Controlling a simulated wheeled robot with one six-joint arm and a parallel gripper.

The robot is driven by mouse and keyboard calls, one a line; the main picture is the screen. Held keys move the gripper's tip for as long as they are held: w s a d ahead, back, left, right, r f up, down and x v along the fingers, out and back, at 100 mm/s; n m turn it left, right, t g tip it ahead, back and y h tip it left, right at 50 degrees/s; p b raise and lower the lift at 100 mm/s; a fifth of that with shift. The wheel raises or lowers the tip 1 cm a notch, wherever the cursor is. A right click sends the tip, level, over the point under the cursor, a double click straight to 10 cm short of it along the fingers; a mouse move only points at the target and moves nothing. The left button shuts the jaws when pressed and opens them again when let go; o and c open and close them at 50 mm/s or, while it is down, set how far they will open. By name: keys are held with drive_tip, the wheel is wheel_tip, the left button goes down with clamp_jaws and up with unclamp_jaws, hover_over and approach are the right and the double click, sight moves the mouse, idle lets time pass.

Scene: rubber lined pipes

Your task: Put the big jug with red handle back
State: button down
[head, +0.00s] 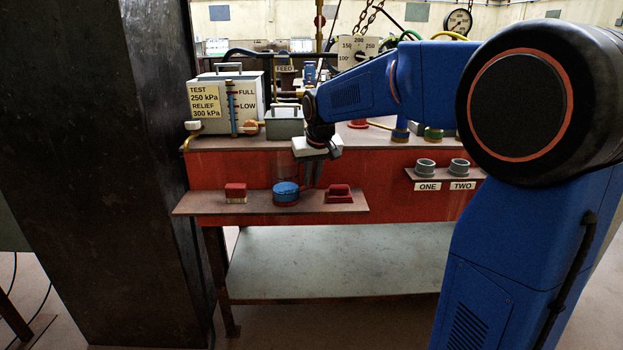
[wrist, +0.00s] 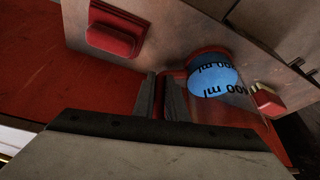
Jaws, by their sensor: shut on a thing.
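The big jug (head: 286,191) is a clear cylinder with blue liquid low inside and a red base. It is upright at the middle of the small front shelf; I cannot tell whether its base rests on it. In the wrist view the jug (wrist: 213,80) shows black "400 ml" marks. My gripper (head: 312,178) points down just right of the jug. In the wrist view my gripper (wrist: 164,98) has its fingers close together beside the jug's wall, shut on its red handle, which the fingers mostly hide.
On the shelf (head: 255,206), a red-topped brush-like block (head: 235,193) stands left of the jug and a red block (head: 339,194) right of it. Two grey cups (head: 425,167) (head: 459,167) sit on a bracket marked ONE and TWO. A dark column (head: 95,150) stands left.

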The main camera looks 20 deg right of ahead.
drive_tip(key=c, duration=1.8)
unclamp_jaws()
drive_tip(key=shift+f, duration=0.1)
drive_tip(key=shift+o, duration=0.2)
drive_tip(key=v, duration=1.2)
drive_tip(key=s+f, duration=0.6)
drive_tip(key=s, duration=0.5)
drive_tip(key=s+f, duration=0.6)
drive_tip(key=s, duration=0.5)
drive_tip(key=s+f, duration=0.6)
drive_tip(key=s, duration=0.6)
drive_tip(key=shift+d+f, duration=0.25)
drive_tip(key=shift+f, duration=0.05)
